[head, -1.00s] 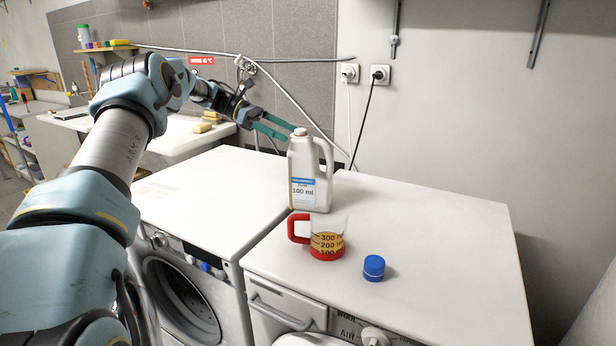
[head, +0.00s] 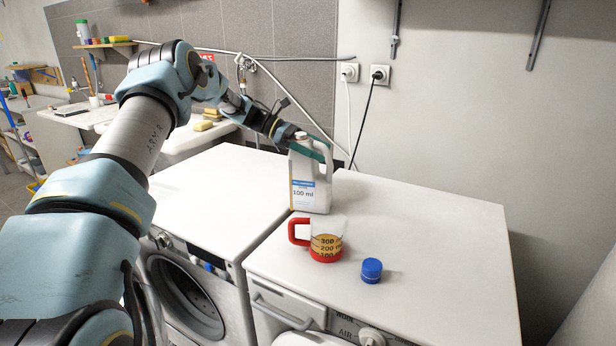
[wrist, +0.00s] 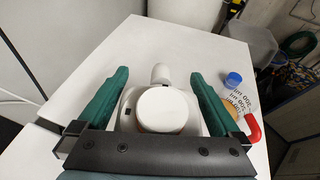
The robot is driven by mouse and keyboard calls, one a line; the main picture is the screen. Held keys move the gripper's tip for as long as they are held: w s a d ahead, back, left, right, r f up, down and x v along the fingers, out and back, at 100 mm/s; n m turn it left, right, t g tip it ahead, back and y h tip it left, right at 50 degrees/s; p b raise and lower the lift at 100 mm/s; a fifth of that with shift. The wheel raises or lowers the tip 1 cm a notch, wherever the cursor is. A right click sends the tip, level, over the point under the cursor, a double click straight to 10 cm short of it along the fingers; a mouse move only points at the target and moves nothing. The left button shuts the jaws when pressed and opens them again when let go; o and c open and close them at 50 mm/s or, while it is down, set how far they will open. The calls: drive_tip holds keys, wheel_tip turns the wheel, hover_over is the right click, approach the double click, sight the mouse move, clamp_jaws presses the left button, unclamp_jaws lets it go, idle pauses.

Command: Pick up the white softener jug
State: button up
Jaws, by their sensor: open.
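The white softener jug (head: 311,185) stands upright at the back of the white machine tops, near the seam between them. It has a blue and white label reading 100 ml, and its handle is on the right. My gripper (head: 309,147) is open at the jug's upper part. A gap shows between each finger and the neck. Parts of the jug's body are hidden behind the gripper bar.
A measuring cup (head: 326,242) with a red handle and amber liquid stands in front of the jug. A blue cap (head: 371,270) lies to its right. Sockets with cables (head: 379,75) are on the wall behind. The right machine top (head: 440,230) is mostly clear.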

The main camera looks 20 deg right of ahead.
drive_tip(key=shift+c, duration=0.2)
clamp_jaws()
drive_tip(key=shift+r, duration=0.1)
idle(0.6)
